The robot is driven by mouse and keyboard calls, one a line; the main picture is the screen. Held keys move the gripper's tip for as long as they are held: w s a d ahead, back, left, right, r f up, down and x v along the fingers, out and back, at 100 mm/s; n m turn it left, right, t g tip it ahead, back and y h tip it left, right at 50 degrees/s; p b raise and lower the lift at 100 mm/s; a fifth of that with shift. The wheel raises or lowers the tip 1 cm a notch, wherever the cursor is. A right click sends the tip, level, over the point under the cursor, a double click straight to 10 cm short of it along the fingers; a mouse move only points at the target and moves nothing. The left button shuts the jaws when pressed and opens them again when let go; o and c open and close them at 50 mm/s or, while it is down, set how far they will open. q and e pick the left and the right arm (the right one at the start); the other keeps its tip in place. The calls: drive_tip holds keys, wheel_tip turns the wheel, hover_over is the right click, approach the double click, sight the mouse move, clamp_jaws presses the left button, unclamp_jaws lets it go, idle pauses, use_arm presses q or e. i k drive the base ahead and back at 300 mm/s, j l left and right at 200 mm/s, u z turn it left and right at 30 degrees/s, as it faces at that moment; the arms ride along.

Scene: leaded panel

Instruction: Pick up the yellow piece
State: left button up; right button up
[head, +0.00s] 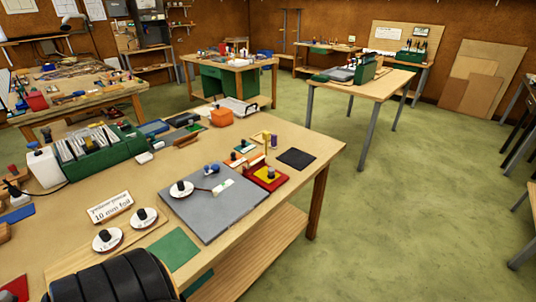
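A flat yellow piece (262,176) with a dark knob on top lies in a small red tray (281,182). The tray is on the near workbench (308,150), at the right edge of the grey board (213,205). A narrow yellowish upright item (266,141) stands just behind it. I cannot make out either gripper in the head view, and nothing is holding the yellow piece.
Small pieces with dark knobs, orange (235,159) among them, sit left of the tray. A black square (296,158) lies to its right. A dark ribbed shape covers the bottom left.

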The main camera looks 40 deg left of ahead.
sight(269, 175)
drive_tip(key=i+u, duration=0.2)
drive_tip(key=i, duration=0.25)
drive_tip(key=i+l+u, duration=0.15)
drive_tip(key=i, duration=0.25)
drive_tip(key=i+l+u, duration=0.2)
drive_tip(key=i, duration=0.25)
drive_tip(key=i+u, duration=0.15)
drive_tip(key=u, duration=0.3)
drive_tip(key=i+l+u, duration=0.1)
drive_tip(key=u, duration=0.35)
drive_tip(key=i+l+u, duration=0.1)
drive_tip(key=l+u, duration=0.2)
drive_tip(key=u, duration=0.15)
drive_tip(key=i+l+u, duration=0.1)
drive_tip(key=u, duration=0.35)
drive_tip(key=l+u, duration=0.3)
drive_tip(key=u, duration=0.15)
